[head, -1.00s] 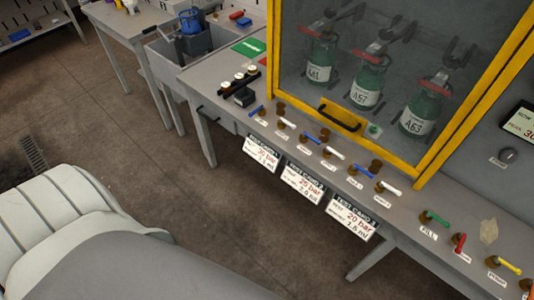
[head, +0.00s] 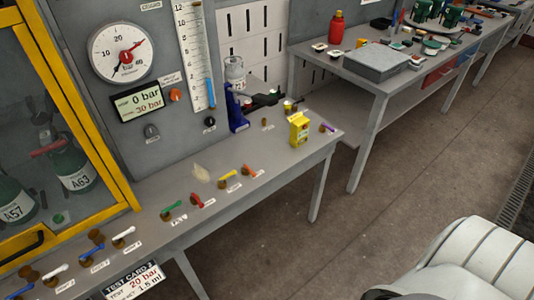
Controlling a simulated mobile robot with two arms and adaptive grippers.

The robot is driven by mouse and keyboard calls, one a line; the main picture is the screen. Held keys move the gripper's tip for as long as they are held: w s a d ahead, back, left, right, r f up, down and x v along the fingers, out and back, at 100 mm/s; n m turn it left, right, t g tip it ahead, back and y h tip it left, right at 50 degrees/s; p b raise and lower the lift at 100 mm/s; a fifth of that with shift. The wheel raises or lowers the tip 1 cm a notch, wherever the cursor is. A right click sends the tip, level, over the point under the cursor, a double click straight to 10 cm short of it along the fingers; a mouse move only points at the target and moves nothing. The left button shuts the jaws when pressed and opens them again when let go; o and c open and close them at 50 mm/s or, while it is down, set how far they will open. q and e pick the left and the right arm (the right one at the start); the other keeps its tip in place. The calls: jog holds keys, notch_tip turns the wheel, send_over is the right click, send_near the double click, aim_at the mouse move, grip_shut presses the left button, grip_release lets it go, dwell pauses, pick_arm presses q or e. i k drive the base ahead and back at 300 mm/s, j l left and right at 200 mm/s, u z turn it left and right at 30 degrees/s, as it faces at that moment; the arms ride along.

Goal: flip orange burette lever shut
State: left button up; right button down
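The orange lever (head: 250,170) sits on a brown valve base on the bench top, at the right end of a row of coloured levers. Its handle slants from the base. A small white label lies beside it. The burette (head: 196,60) is a tall white graduated scale on the grey panel behind, with blue liquid in its lower part. Only a white part of my own body shows at the lower right.
Yellow (head: 228,176), red (head: 198,201) and green (head: 172,208) levers stand left of the orange one. The display (head: 150,102) reads 0 bar. The bench front near the orange lever is clear.

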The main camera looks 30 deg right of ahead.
aim_at(246, 168)
jog(key=k+z, duration=0.1)
jog(key=z, duration=0.65)
jog(key=i+l, duration=0.05)
